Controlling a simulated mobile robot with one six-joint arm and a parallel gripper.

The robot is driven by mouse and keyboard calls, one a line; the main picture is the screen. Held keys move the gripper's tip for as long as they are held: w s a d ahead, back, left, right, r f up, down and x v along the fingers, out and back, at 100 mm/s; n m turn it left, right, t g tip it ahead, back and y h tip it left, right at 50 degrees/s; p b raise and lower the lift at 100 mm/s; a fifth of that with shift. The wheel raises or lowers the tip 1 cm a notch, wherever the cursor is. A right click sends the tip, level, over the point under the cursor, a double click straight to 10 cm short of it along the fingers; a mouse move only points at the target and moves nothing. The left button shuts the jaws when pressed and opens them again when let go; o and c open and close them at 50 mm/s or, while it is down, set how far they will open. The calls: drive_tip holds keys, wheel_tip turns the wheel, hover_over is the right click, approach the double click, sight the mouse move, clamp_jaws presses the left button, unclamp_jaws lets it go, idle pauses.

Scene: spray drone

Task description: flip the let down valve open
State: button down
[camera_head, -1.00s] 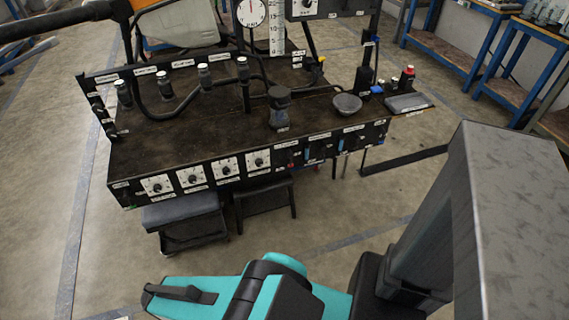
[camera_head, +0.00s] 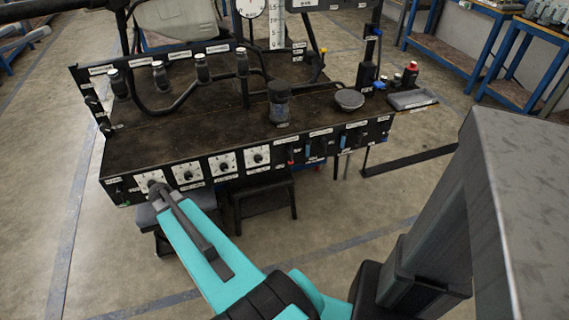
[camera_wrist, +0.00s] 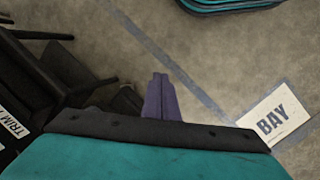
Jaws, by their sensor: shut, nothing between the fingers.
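The labels in the head view are too small to read, so I cannot tell which part is the let down valve. The black bench (camera_head: 190,135) carries a front panel with several white dials (camera_head: 223,164). Small switches or levers (camera_head: 342,139) sit at the panel's right. A small dark fitting (camera_head: 118,190) sits at its far left. My gripper (camera_head: 156,188) overlaps the leftmost dial in the picture; I cannot tell whether it touches. In the wrist view my gripper (camera_wrist: 161,95) is shut and empty over the floor, with the dark bench parts to its left.
Black-bodied fittings with pale caps (camera_head: 160,76) stand along the rack at the back left. A dark jar (camera_head: 279,103) and a grey bowl (camera_head: 349,99) stand on the bench top. A stool (camera_head: 264,190) is below the panel. A BAY sign (camera_wrist: 275,122) lies on open floor.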

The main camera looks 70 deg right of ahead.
sight(288, 163)
drive_tip(key=s+d+r+m+b, duration=0.1)
drive_tip(key=d+r, duration=0.2)
drive_tip(key=d, duration=0.4)
drive_tip(key=s+d+r+m+h+b, duration=0.1)
drive_tip(key=s+d+r, duration=0.15)
drive_tip(key=d, duration=0.45)
drive_tip(key=s+d+r+m+b, duration=0.1)
drive_tip(key=d+r+b, duration=0.1)
drive_tip(key=d+r, duration=0.35)
drive_tip(key=shift+m+h, duration=0.8)
drive_tip(key=s+d+r, duration=0.3)
drive_tip(key=d, duration=0.1)
drive_tip(key=s+d+r+b, duration=0.1)
drive_tip(key=s+d+r, duration=0.2)
drive_tip(key=s+d, duration=0.1)
drive_tip(key=s+d+r+b, duration=0.1)
drive_tip(key=s+d+r, duration=0.1)
drive_tip(key=d, duration=0.4)
drive_tip(key=shift+s+r, duration=0.4)
drive_tip(key=shift+s, duration=0.4)
drive_tip(key=shift+f, duration=0.15)
drive_tip(key=shift+s+d+f+b, duration=0.4)
drive_tip(key=shift+s+d+f, duration=0.5)
drive_tip(key=shift+f, duration=0.6)
drive_tip(key=shift+s+d+f+b, duration=0.45)
drive_tip(key=shift+s+d+f, duration=0.45)
drive_tip(key=shift+f, duration=0.6)
drive_tip(key=shift+s+d+f+b, duration=0.4)
drive_tip(key=shift+s+d+f, duration=0.25)
drive_tip(key=shift+d+f, duration=0.7)
